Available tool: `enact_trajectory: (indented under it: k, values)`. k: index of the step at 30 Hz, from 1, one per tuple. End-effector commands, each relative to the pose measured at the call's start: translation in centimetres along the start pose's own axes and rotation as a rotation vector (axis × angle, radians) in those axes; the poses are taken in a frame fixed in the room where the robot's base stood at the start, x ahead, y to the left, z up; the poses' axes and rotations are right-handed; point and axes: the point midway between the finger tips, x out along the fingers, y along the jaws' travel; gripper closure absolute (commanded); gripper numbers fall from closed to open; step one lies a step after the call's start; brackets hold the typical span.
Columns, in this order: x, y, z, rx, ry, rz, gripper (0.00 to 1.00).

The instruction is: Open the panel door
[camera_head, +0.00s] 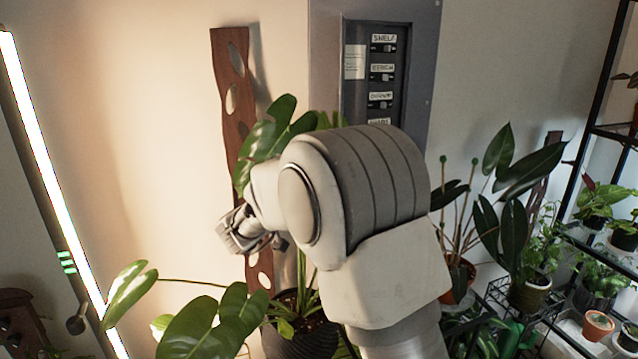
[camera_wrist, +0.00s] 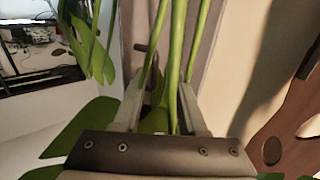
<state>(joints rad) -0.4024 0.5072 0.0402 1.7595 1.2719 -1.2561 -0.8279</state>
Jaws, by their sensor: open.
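The grey wall panel (camera_head: 424,60) is at the top centre of the head view. Its dark recess shows several labelled switches (camera_head: 381,72); my arm hides its lower part. I cannot make out a separate door leaf or tell how far it is open. My gripper (camera_head: 243,232) is left of and below the panel, beside plant leaves. In the wrist view my gripper (camera_wrist: 161,92) is open, with green plant stems (camera_wrist: 176,60) showing between its fingers. Behind them is a grey-brown upright surface (camera_wrist: 203,40) and a small dark peg-like part (camera_wrist: 141,47), possibly a handle.
A large-leaved plant in a dark pot (camera_head: 300,335) crowds the space around my gripper. A brown wooden board with holes (camera_head: 232,130) is on the wall behind. A lit tube (camera_head: 45,160) leans at left. More plants and a black shelf (camera_head: 600,90) are at right.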

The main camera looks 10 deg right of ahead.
Motion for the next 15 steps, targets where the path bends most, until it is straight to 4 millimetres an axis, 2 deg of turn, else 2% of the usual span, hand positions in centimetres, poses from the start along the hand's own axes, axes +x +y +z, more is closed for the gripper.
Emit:
enact_trajectory:
  k: [15]
  values:
    - [-12.2,-0.1,0.1,0.0,0.0,-0.005,0.59]
